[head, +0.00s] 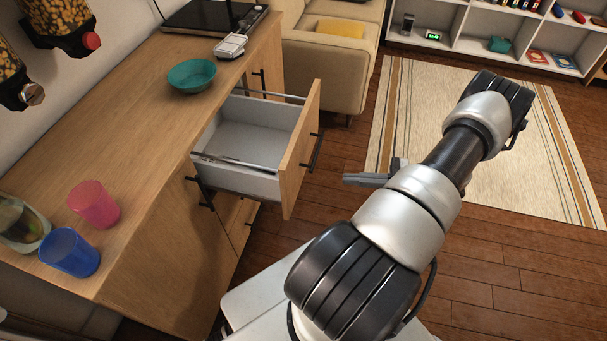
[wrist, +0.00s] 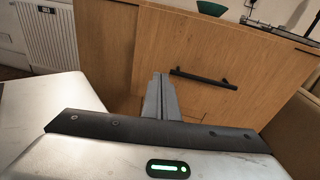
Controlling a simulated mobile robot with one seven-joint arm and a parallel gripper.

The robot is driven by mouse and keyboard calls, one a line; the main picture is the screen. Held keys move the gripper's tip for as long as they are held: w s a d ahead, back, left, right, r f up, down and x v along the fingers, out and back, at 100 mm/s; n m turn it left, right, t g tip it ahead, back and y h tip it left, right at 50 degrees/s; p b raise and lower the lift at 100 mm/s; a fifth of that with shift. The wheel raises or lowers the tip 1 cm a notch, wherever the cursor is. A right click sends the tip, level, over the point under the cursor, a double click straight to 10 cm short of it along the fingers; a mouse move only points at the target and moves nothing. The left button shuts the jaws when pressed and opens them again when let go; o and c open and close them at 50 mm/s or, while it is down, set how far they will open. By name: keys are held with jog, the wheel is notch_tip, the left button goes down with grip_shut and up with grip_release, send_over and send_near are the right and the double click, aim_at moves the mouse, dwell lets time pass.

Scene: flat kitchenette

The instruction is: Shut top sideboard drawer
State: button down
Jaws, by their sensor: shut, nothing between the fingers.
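The top sideboard drawer (head: 253,145) is pulled well out of the wooden sideboard (head: 150,110) in the head view. Its inside is grey and looks empty. Its wooden front (head: 301,150) has a dark bar handle (head: 313,153), which also shows in the wrist view (wrist: 203,78). My gripper (head: 347,180) is shut and empty, to the right of the drawer front and apart from it in the head view. In the wrist view the shut fingers (wrist: 158,80) point toward the drawer front, just left of the handle.
On the sideboard top are a teal bowl (head: 192,75), a grey device (head: 231,46), a pink cup (head: 94,204) and a blue cup (head: 70,253). A beige sofa (head: 328,65) stands beyond the drawer. The rug (head: 395,120) is clear left of my arm.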

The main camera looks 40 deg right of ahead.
notch_tip(320, 180, down, 2)
jog(key=s+m+t, duration=0.1)
jog(key=m+t, duration=0.1)
send_near(296, 174)
jog(key=shift+h, duration=0.4)
jog(key=x, duration=0.6)
jog(key=shift+a+r, duration=0.3)
jog(key=shift+r, duration=0.05)
jog(key=b+x, duration=0.1)
jog(key=x, duration=2.4)
jog(key=shift+w+a+r+b, duration=0.15)
jog(key=shift+w+a+b, duration=0.1)
jog(key=shift+b, duration=0.15)
jog(key=shift+w+a+r, duration=0.1)
jog(key=shift+w+a, duration=0.05)
jog(key=shift+w, duration=0.1)
jog(key=shift+w+r, duration=0.1)
